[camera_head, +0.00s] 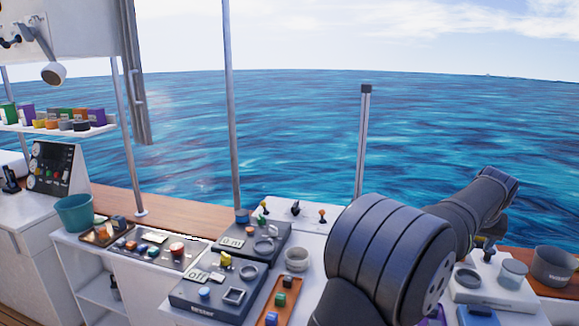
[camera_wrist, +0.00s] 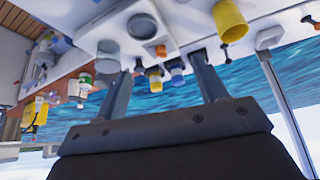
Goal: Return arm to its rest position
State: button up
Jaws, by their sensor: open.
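My arm (camera_head: 390,250) fills the lower right of the head view, with its upper link reaching up and right over the counter. My gripper (camera_wrist: 160,66) shows in the wrist view, with its two fingers spread wide apart. Nothing is held between the fingers. In the head view I cannot make out the fingers. The wrist view looks upside down, with the counter (camera_wrist: 185,30) along the top and the sea below. Small items on the counter show beyond the fingers, including a yellow cup (camera_wrist: 231,22) and a small yellow piece (camera_wrist: 154,80).
Control boxes (camera_head: 217,293) with buttons stand left of my arm. A teal bucket (camera_head: 74,213) stands at the far left, below a shelf (camera_head: 60,128) of coloured boxes. A dark pot (camera_head: 554,266) is at the right edge. Metal posts (camera_head: 230,110) rise beside the open sea.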

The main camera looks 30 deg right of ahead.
jog(key=w+a, duration=0.5)
jog(key=w, duration=0.4)
jog(key=w+a+n, duration=0.1)
jog(key=w+a, duration=0.4)
jog(key=w, duration=0.3)
jog(key=shift+w+a, duration=0.35)
jog(key=shift+w, duration=0.05)
jog(key=shift+o, duration=0.2)
